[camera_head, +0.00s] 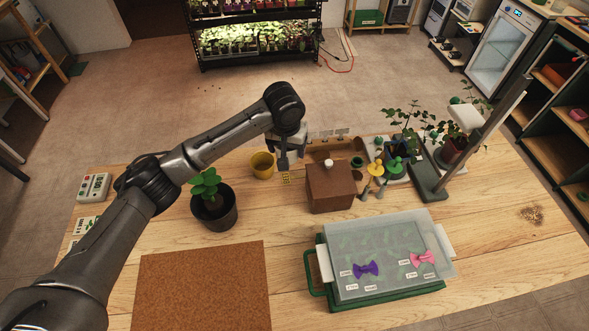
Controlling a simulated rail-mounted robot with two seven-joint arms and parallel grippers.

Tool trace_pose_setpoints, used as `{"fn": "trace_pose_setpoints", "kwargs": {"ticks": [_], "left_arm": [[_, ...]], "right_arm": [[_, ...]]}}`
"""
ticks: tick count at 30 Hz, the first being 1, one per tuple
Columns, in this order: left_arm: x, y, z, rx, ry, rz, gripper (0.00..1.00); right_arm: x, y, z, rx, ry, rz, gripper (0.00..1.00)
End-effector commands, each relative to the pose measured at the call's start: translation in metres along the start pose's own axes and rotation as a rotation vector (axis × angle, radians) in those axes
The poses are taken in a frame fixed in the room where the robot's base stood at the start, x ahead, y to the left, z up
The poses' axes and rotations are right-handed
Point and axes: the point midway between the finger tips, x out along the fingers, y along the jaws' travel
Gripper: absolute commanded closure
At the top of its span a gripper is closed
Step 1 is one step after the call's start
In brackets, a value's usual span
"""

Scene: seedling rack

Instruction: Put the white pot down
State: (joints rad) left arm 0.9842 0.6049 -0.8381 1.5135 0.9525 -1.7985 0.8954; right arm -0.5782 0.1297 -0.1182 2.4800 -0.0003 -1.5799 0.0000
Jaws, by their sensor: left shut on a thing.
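My left gripper (287,164) is over the back middle of the wooden table, pointing down. It is between a yellow pot (262,165) on its left and a brown box (331,190) with a white knob on its right. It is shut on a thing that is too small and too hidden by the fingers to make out. I cannot pick out a white pot for certain, nor tell whether the held thing touches the table. My right gripper is not in view.
A dark pot with a green plant (214,216) stands left of the gripper. A brown mat (205,290) lies at front left. A lidded tray (385,240) with two bows is at front right. Small tools, plants and a lamp stand (428,178) crowd the back right.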

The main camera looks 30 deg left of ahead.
Motion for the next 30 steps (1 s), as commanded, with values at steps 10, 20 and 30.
{"fn": "trace_pose_setpoints", "kwargs": {"ticks": [10, 20, 30], "left_arm": [[0.002, -0.010, 0.002, 0.168, -0.002, 0.019, 0.50], [0.041, -0.063, -0.021, 0.183, -0.004, 0.018, 0.50], [0.072, -0.104, -0.041, 0.185, -0.002, 0.021, 0.50]], "right_arm": [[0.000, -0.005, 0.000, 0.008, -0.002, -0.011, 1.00], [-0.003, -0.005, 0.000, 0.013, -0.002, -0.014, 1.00], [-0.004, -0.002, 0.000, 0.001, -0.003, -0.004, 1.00]]}}
